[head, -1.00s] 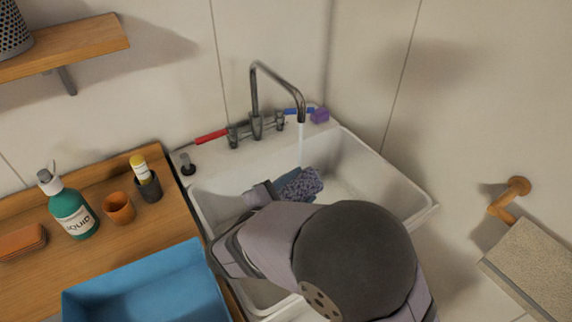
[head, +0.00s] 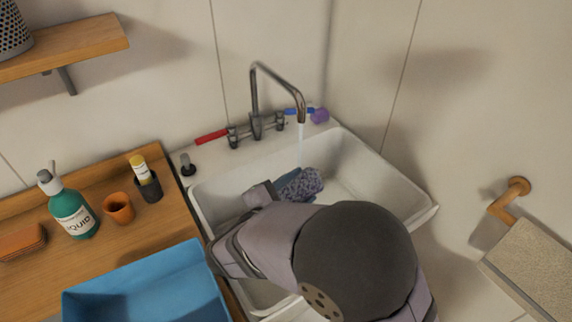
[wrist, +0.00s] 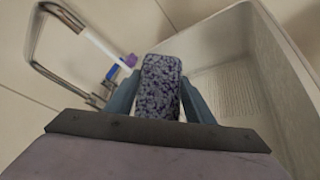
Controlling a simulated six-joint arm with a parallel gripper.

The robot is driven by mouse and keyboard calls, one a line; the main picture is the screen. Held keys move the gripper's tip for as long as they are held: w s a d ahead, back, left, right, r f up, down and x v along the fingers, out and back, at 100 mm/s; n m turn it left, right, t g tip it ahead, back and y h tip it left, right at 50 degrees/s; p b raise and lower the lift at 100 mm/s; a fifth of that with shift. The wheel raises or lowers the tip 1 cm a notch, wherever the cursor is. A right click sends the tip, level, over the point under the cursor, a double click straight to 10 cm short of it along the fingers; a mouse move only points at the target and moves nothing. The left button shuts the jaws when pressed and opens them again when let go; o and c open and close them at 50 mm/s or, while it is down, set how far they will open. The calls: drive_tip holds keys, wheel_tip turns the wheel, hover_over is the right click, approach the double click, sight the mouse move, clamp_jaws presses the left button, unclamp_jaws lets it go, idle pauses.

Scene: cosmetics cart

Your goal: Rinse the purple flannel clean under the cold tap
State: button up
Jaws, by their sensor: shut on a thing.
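The purple flannel (head: 301,185) is a bundle with pale speckles all over its purple cloth. My gripper (wrist: 160,100) is shut on it, with one finger on each side in the wrist view, where the flannel (wrist: 160,85) stands out beyond the fingertips. It is held inside the white sink (head: 372,180), under the tap (head: 277,75). Water (head: 301,145) runs from the spout down to the flannel in the head view. The blue-marked lever (head: 296,111) is at the right of the tap, the red-marked lever (head: 211,136) at the left. My arm hides the near part of the sink.
A small purple item (head: 320,115) sits on the sink's back right ledge. A dark plug (head: 187,164) is on the left ledge. A blue tub (head: 150,285), a green soap bottle (head: 72,208) and an orange cup (head: 118,208) stand on the wooden counter at left.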

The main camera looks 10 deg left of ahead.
drive_tip(key=shift+s+d+r+p, duration=0.35)
drive_tip(key=shift+s+r+p, duration=0.1)
drive_tip(key=shift+s+r, duration=0.25)
drive_tip(key=shift+s+d+r+p, duration=0.3)
drive_tip(key=shift+s+r+p, duration=0.1)
drive_tip(key=shift+s+r, duration=0.35)
drive_tip(key=shift+s+d+r+p, duration=0.35)
drive_tip(key=shift+s+r+p, duration=0.15)
drive_tip(key=shift+s, duration=0.3)
drive_tip(key=shift+r, duration=0.1)
